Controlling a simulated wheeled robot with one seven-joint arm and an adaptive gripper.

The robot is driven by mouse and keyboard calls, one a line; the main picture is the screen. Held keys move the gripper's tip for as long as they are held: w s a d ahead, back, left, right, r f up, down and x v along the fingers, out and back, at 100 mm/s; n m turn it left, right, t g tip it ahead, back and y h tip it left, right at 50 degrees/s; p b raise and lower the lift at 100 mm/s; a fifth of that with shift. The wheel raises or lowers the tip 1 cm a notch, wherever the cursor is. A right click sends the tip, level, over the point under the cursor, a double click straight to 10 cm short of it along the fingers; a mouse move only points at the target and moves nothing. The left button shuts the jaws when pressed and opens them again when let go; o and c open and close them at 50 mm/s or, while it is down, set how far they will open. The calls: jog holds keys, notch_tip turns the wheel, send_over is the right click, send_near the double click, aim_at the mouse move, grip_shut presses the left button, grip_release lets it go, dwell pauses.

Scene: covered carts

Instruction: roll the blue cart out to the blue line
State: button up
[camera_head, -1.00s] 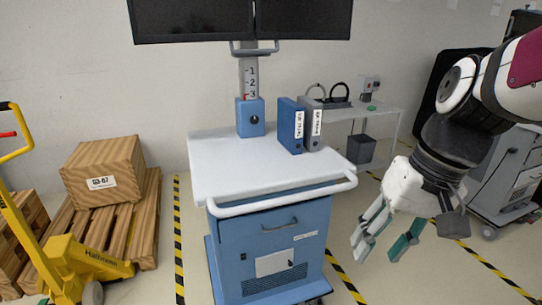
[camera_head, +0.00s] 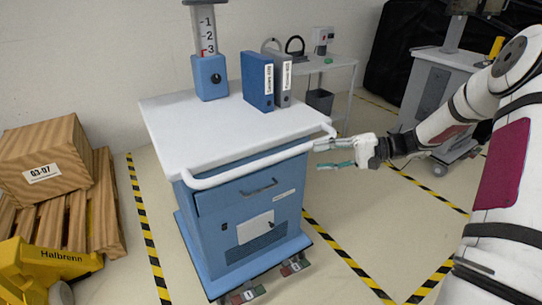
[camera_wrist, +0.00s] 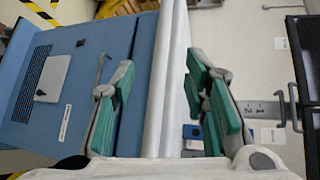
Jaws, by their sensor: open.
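The blue cart (camera_head: 230,210) stands in the middle of the head view, with a white top and a white push rail (camera_head: 250,162) along its front. My gripper (camera_head: 317,156) is at the right end of that rail, coming from the right. In the wrist view the white rail (camera_wrist: 168,80) runs between the two green-padded fingers of my gripper (camera_wrist: 160,75). The fingers are open, with a gap on both sides of the rail. The blue drawer front shows left of the rail there. I see no blue line in these views.
Pedals (camera_head: 290,267) sit at the cart's lower front. Binders (camera_head: 258,82) stand on its top. Yellow-black floor tape (camera_head: 147,235) runs along both sides. A crate (camera_head: 42,160) on a pallet and a yellow pallet jack (camera_head: 45,270) are left. A grey cart (camera_head: 440,90) stands back right.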

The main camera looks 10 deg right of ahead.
aim_at(288, 156)
jog(key=shift+m+t+y, duration=0.3)
jog(key=shift+m+t, duration=0.2)
jog(key=shift+t, duration=0.4)
jog(key=w+a+f, duration=0.1)
jog(key=w+a, duration=0.1)
jog(key=a, duration=0.1)
jog(key=w+a+f, duration=0.1)
jog(key=w+a, duration=0.2)
jog(key=w+a+f, duration=0.1)
jog(key=w+a, duration=0.2)
jog(key=a, duration=0.1)
jog(key=shift+w+f, duration=0.1)
jog(key=shift+f, duration=0.3)
grip_shut()
